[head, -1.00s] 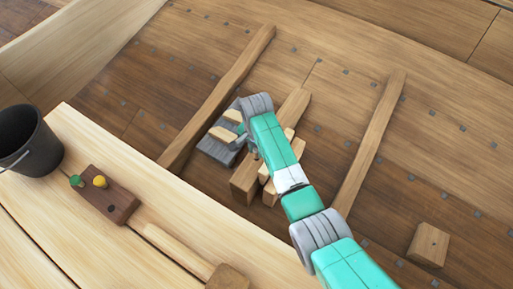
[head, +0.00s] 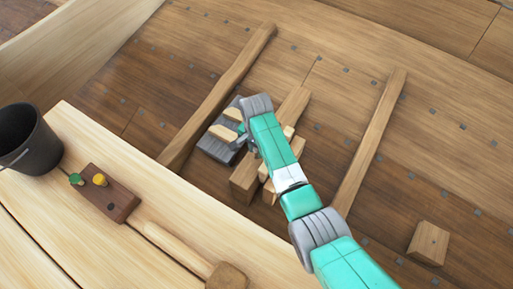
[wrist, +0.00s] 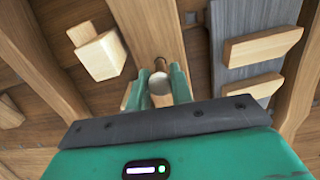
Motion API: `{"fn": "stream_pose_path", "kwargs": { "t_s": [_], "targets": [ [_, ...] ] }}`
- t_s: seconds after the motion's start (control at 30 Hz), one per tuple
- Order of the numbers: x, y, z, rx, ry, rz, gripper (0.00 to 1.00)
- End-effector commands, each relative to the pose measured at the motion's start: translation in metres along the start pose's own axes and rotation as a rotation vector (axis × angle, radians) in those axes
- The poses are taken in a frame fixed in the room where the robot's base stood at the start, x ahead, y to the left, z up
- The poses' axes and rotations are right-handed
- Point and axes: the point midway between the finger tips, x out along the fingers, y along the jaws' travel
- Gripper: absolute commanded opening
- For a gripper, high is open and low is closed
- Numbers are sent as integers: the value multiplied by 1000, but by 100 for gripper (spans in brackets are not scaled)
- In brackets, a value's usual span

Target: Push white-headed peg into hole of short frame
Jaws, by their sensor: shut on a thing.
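The white-headed peg (wrist: 160,84) shows between the two teal fingers of my gripper (wrist: 161,76) in the wrist view. My gripper is shut on it, and its round white head faces the camera. A short brown length shows just beyond the head, against the short frame (wrist: 150,28); I cannot tell how deep it sits in a hole. In the head view the short frame (head: 294,103) stands between two longer ribs, partly behind my arm. My gripper (head: 242,138) is beside it there, and the peg is hidden.
A grey pad (head: 213,148) with two pale wooden blocks lies left of the short frame. Long ribs stand at left (head: 220,95) and right (head: 370,140). The bench holds a bucket (head: 28,140), a peg holder (head: 118,205) with green and yellow heads, and a mallet (head: 180,245).

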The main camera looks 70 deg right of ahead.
Motion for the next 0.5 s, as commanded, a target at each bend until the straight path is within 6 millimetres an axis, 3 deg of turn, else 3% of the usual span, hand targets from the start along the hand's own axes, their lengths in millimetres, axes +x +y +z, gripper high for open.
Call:
{"fn": "stream_pose_path", "kwargs": {
  "t_s": [0.5],
  "targets": [
    [14,0,0,-1,0,1,1]
  ]
}}
